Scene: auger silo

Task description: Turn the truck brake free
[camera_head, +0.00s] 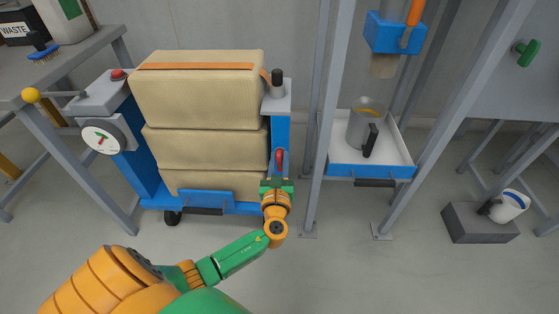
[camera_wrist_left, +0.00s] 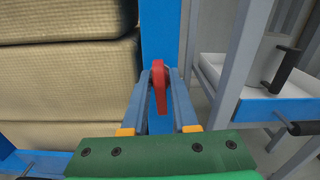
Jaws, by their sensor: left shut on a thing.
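The truck is a blue hand truck (camera_head: 281,128) loaded with stacked tan sacks. Its brake appears to be a red lever (camera_head: 280,157) on the blue post at the truck's right side. In the left wrist view the red lever (camera_wrist_left: 159,82) hangs down between the two fingers. My left gripper (camera_head: 279,174) is at the lever, and it also shows in the wrist view (camera_wrist_left: 160,100), shut on the lever. The lever's pivot is hard to make out. My right gripper is not in view.
A strap crosses the top sack (camera_head: 198,95). Right of the truck, grey frame posts (camera_head: 315,130) stand close to my left gripper, with a blue-edged tray (camera_head: 340,171) holding a metal jug (camera_head: 360,125). A grey block (camera_head: 480,224) lies at right. The front floor is clear.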

